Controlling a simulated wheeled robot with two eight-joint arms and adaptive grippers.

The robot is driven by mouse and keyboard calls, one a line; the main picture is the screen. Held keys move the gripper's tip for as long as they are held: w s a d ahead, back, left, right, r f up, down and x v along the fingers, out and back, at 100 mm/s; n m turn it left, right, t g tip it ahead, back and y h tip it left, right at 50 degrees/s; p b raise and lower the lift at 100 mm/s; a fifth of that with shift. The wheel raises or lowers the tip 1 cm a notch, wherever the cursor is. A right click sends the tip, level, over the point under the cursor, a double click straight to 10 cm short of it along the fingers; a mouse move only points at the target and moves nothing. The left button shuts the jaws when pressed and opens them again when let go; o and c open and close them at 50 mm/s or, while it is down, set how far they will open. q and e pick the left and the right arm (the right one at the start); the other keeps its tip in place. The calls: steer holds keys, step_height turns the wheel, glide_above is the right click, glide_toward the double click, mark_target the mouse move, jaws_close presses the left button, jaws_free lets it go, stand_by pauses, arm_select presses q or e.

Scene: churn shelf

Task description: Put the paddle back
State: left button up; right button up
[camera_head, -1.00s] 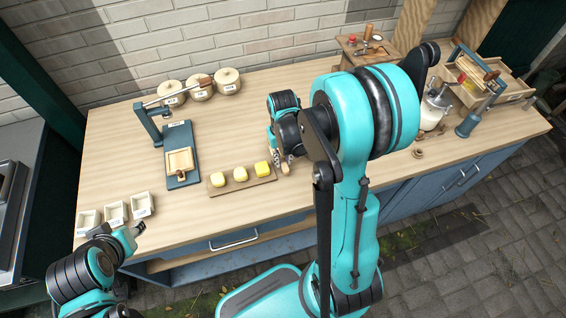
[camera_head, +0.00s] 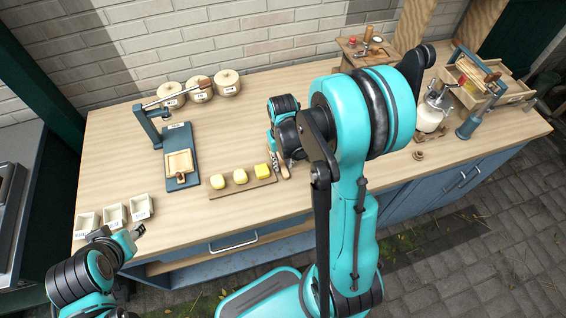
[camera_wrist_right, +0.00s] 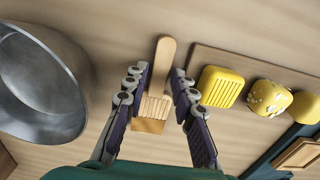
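A wooden paddle (camera_wrist_right: 163,62) with a grooved part lies between the fingers of my right gripper (camera_wrist_right: 160,78) in the right wrist view. The fingers stand apart on either side of it, and I see no clear grip. In the head view the paddle (camera_head: 285,173) shows just right of the butter board, below my right gripper (camera_head: 277,160).
A board (camera_head: 246,188) with three yellow butter pieces lies left of the paddle. A metal bowl (camera_wrist_right: 45,85) stands left of it in the wrist view. A press (camera_head: 180,155), small white trays (camera_head: 115,215) and a glass churn (camera_head: 430,116) stand on the counter. The counter's middle left is clear.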

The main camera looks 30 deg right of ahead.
mark_target(283, 166)
step_height(283, 166, up, 10)
steer(key=p, duration=0.3)
steer(key=s+a+r+n+t, duration=0.2)
steer(key=s+a+r+t, duration=0.5)
steer(key=s+a+r, duration=0.1)
step_height(283, 166, up, 2)
steer(key=shift+a+r+n, duration=0.1)
steer(key=shift+a+n, duration=0.3)
steer(key=shift+a, duration=0.45)
steer(key=shift+w, duration=0.1)
